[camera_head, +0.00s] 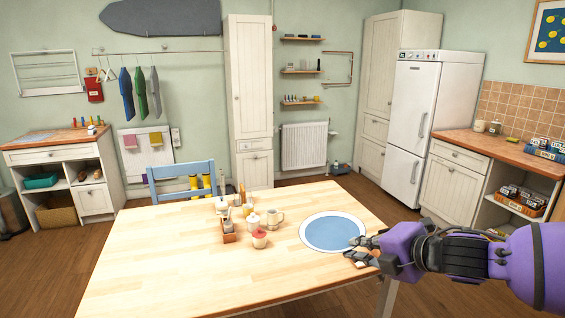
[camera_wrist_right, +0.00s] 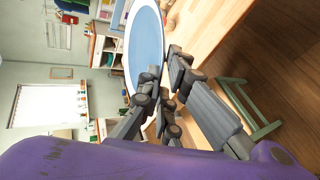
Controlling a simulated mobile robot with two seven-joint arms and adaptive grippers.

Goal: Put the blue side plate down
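The blue side plate (camera_head: 332,231), a blue disc with a white rim, shows over the right part of the wooden table (camera_head: 150,255). It also shows in the right wrist view (camera_wrist_right: 148,42), where it looks held clear above the tabletop, roughly level. My right gripper (camera_head: 364,246) reaches in from the right and is shut on the plate's near right rim. In the right wrist view its fingers (camera_wrist_right: 164,72) close on the rim from both sides. My left gripper is not in view.
Left of the plate on the table stand a red-lidded jar (camera_head: 259,239), a mug (camera_head: 277,216), a wooden caddy (camera_head: 229,233) and other small pots. The table's left and front parts are bare. A blue chair (camera_head: 182,172) stands behind the table.

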